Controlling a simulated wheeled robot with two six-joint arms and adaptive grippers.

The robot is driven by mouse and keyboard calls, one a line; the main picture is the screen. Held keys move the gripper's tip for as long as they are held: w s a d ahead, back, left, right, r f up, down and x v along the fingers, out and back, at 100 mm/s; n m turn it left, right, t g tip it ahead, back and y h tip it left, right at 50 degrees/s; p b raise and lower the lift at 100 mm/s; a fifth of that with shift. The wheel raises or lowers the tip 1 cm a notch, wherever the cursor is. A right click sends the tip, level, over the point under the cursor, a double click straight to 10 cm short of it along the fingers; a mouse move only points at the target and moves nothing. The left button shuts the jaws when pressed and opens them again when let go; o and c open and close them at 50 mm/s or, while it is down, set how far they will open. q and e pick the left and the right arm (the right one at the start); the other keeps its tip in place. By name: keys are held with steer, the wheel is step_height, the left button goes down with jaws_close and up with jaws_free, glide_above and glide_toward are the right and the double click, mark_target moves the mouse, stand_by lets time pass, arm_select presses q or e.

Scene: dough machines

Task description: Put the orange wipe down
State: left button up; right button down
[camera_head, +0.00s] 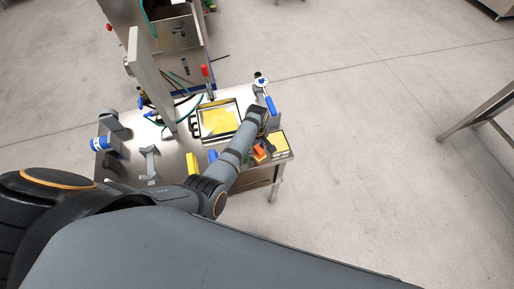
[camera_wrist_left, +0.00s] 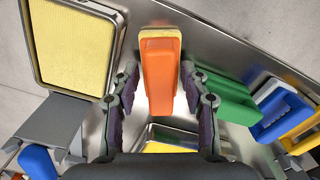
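The orange wipe (camera_wrist_left: 158,76) has an orange handle on a pale yellow pad and rests on the steel table. In the head view the orange wipe (camera_head: 259,153) shows beside my left forearm, near the table's right end. My left gripper (camera_wrist_left: 160,72) is open, with its two fingers spread on either side of the orange handle. A gap shows on the left of the handle; the right fingertip is very close to it, and I cannot tell whether it touches. My right gripper is not in view.
A green wipe (camera_wrist_left: 228,98), a blue wipe (camera_wrist_left: 280,108) and a yellow one stand to the right in the wrist view. A tray with a yellow pad (camera_wrist_left: 72,48) lies to the left. A larger tray (camera_head: 218,119) with yellow contents sits mid-table, with a machine behind.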

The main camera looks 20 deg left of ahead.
mark_target(257, 147)
arm_select(q)
step_height(257, 147, up, 8)
steer(key=p, duration=0.6)
steer(key=shift+d+f, duration=0.1)
steer(key=shift+f, duration=0.15)
step_height(257, 147, up, 4)
steer(key=shift+f+b, duration=0.1)
steer(key=shift+b, duration=0.25)
steer(key=shift+r, duration=0.55)
